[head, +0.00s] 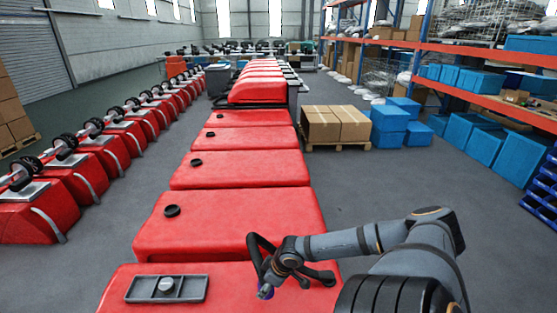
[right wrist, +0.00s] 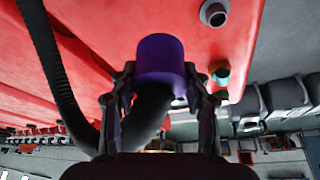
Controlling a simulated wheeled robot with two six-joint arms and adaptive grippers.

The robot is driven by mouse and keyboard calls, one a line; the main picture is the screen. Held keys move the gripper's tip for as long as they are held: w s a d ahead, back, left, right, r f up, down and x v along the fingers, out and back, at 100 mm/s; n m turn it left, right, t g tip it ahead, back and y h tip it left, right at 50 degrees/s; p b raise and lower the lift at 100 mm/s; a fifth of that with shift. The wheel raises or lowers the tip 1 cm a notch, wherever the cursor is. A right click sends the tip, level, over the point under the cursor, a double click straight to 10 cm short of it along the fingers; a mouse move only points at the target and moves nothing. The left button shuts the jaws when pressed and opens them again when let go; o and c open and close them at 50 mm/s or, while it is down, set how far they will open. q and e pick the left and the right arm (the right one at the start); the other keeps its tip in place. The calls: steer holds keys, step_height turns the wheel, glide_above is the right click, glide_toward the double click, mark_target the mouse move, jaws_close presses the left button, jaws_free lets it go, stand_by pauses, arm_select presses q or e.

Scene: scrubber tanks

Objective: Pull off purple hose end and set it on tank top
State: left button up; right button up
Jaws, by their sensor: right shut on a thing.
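My right gripper (head: 272,286) is shut on the purple hose end (right wrist: 160,62), at the front right of the nearest red tank (head: 225,277). In the right wrist view the two fingers (right wrist: 160,85) hold the purple cuff from both sides, with its black hose (right wrist: 62,75) curving away to the left. In the head view only a bit of the purple end (head: 265,292) shows below the gripper. I cannot tell whether the cuff still touches a fitting, as its far end faces the red tank wall (right wrist: 115,25). My left gripper is out of view.
A grey tray (head: 140,288) with a round knob lies on the nearest tank top. A bare grey port (right wrist: 214,13) and a teal fitting (right wrist: 220,72) are near the cuff. More red tanks (head: 235,215) run behind. Cartons on a pallet (head: 335,124) stand farther back.

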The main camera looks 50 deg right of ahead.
steer(key=w+d+b, duration=0.2)
steer(key=w+b, duration=0.4)
steer(key=b, duration=0.7)
steer(key=w+d+b, duration=0.3)
steer(key=w+b, duration=0.3)
steer(key=b, duration=0.6)
steer(key=shift+w+d+b, duration=0.25)
steer(key=shift+w+b, duration=0.05)
steer(key=shift+b, duration=0.1)
stand_by(4.8)
steer(key=shift+f, duration=0.15)
